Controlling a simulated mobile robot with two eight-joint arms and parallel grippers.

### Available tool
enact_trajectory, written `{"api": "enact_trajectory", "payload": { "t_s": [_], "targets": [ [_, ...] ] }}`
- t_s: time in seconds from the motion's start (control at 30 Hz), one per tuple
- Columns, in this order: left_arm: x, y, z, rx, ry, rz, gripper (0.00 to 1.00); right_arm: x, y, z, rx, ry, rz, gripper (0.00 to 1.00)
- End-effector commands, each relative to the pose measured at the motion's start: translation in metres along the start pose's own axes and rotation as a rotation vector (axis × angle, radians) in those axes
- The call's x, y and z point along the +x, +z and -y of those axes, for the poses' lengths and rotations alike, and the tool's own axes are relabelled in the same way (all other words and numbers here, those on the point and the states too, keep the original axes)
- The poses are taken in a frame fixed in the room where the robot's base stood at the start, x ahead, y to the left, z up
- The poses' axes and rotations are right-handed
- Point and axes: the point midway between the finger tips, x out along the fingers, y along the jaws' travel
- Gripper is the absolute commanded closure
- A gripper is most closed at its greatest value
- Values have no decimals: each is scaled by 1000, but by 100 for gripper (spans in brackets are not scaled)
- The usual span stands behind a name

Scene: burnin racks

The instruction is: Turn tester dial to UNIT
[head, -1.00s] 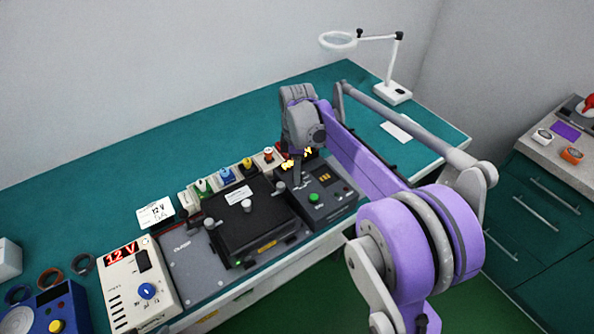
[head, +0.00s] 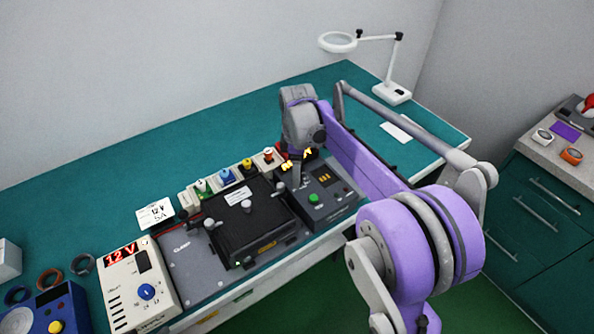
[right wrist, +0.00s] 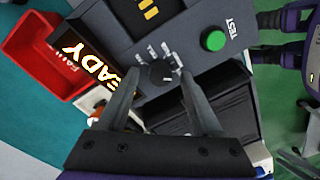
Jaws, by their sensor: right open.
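The tester (head: 338,199) is a dark grey box with a green TEST button (head: 313,198) and an amber display, right of the black clamp fixture. In the right wrist view the tester (right wrist: 185,38) carries a small black dial (right wrist: 158,76) with white labels around it, too small to read surely. My right gripper (head: 296,184) points down over the tester's left part. In the wrist view the right gripper (right wrist: 161,74) is open, one fingertip on each side of the dial; I cannot tell whether they touch it. In the head view the gripper hides the dial. My left gripper is out of view.
The lit READY sign (right wrist: 92,68) and a red bin (right wrist: 38,48) stand close beside the tester. The black clamp fixture (head: 245,222) and a cream 12 V supply (head: 134,288) lie left. A magnifier lamp (head: 393,93) stands at the back right. The bench's back left is clear.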

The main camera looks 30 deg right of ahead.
Motion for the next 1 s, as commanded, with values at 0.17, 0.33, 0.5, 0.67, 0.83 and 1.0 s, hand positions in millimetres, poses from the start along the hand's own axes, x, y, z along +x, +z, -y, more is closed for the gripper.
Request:
{"api": "enact_trajectory", "payload": {
  "t_s": [0.17, 0.33, 0.5, 0.67, 0.83, 1.0],
  "targets": [
    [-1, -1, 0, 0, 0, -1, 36, -8, 0, 0, 0, 0, 0, 34],
    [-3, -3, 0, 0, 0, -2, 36, -39, 0, 0, 0, 0, 0, 34],
    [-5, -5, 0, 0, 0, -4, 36, -74, 0, 0, 0, 0, 0, 34],
    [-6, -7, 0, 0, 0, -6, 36, -98, 0, 0, 0, 0, 0, 34],
    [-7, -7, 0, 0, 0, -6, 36, -108, 0, 0, 0, 0, 0, 34],
    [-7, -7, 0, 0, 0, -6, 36, -108, 0, 0, 0, 0, 0, 34]
  ]
}}
